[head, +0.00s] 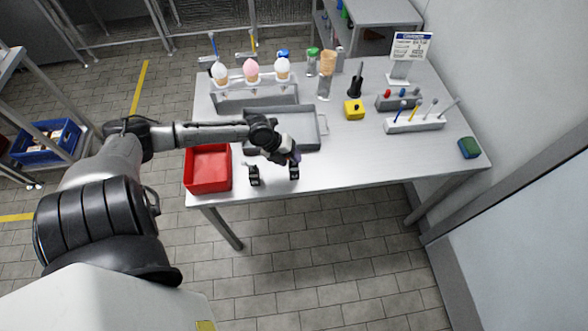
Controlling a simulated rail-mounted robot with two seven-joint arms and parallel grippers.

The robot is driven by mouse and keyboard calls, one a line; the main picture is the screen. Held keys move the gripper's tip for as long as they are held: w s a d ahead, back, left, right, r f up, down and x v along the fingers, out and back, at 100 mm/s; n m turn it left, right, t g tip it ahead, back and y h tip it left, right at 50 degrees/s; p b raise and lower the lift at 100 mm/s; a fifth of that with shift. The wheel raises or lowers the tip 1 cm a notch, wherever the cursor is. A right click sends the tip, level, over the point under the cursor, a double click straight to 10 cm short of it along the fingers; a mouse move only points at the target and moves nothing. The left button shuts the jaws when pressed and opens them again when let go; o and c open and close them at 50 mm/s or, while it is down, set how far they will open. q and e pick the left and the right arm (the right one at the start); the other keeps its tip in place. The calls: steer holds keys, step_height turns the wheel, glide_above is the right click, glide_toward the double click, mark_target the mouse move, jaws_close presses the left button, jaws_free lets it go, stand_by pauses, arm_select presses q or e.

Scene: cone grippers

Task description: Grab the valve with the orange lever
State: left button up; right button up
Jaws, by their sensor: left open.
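My left gripper (274,174) is over the front left part of the metal table (350,160). Its two dark fingers are spread wide apart, and I see nothing clearly held between them. I cannot make out a valve with an orange lever in the head view. It may be too small to tell or hidden by my left arm and gripper. My right gripper is not in view.
A red bin (208,187) is left of the gripper, and a grey tray (308,142) is behind it. An ice cream cone stand (254,96), yellow block (354,110), tool holder (415,126) and green sponge (469,148) are farther off. The front right tabletop is clear.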

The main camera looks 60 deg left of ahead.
arm_select(q)
jaws_close()
stand_by(0.3)
stand_by(0.4)
